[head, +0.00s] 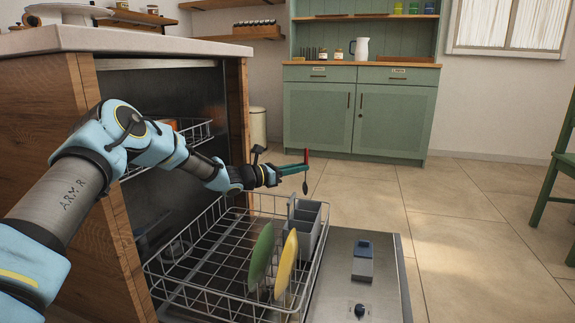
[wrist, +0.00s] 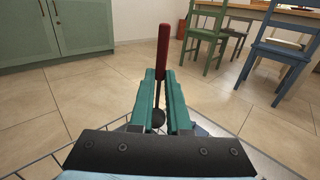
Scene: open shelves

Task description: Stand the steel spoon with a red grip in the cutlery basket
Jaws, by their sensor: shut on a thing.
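My gripper (head: 293,169) is shut on the steel spoon with a red grip (head: 306,158). The spoon hangs upright with its red grip up and its dark bowl down. In the wrist view the spoon (wrist: 163,50) stands between the teal fingers (wrist: 160,95). The grey cutlery basket (head: 311,228) is at the right back corner of the lower dishwasher rack (head: 207,242). In the head view the spoon's bowl shows above the basket's top, apart from it. The inside of the basket's compartments is mostly hidden.
A green plate (head: 261,256) and a yellow plate (head: 286,262) stand in the lower rack, in front of the basket. The open dishwasher door (head: 345,300) lies flat to the right. The upper rack (head: 196,132) is inside the machine. Open floor lies beyond.

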